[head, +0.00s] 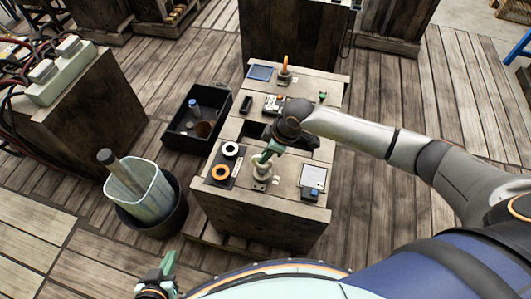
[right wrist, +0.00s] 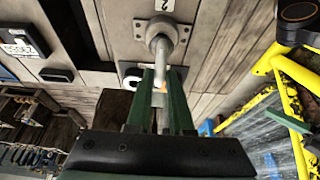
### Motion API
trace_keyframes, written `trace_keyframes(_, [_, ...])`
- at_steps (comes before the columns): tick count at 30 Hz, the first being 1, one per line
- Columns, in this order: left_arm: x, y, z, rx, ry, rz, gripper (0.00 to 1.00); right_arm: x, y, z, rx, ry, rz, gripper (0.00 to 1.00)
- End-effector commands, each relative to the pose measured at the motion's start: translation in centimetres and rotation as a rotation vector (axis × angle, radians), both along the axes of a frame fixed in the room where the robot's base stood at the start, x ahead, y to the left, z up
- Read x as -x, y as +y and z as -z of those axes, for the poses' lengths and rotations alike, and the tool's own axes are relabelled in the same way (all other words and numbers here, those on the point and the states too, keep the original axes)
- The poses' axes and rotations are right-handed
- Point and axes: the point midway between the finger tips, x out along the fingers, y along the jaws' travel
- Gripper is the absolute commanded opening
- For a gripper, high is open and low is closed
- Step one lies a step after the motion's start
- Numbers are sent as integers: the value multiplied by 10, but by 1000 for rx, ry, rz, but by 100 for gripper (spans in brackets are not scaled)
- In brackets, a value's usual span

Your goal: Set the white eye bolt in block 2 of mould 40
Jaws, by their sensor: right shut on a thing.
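My right gripper (head: 266,158) is over the near part of a wooden mould top (head: 285,192). In the right wrist view its green fingers (right wrist: 160,92) are shut on the pale grey-white eye bolt (right wrist: 168,58). The bolt's far end meets a round socket in a metal plate (right wrist: 160,38), beside a label marked 2 (right wrist: 165,5). How deep it sits there I cannot tell. In the head view the pale bolt and fitting (head: 262,170) show just below the fingers. My left gripper (head: 166,266) is low at the bottom left, away from the mould; its jaw gap is unclear.
A white ring (head: 230,150) and an orange ring (head: 220,171) lie left of the right gripper. A white-faced panel (head: 314,177) is to its right. An orange upright piece (head: 285,68) stands at the far end. A black bin (head: 172,140) and a bucket (head: 160,207) stand left.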

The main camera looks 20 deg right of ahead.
Motion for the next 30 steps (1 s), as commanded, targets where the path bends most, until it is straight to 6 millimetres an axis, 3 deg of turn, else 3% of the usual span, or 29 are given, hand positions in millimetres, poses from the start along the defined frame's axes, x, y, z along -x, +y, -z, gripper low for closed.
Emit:
trace_keyframes(27, [0, 0, 3, 0, 0, 0, 0, -1, 1, 7, -3, -3, 0, 0])
trace_keyframes(28, [0, 0, 3, 0, 0, 0, 0, -1, 1, 7, -3, -3, -1, 22])
trace_keyframes(30, [0, 0, 3, 0, 0, 0, 0, -1, 1, 7, -3, -3, -1, 30])
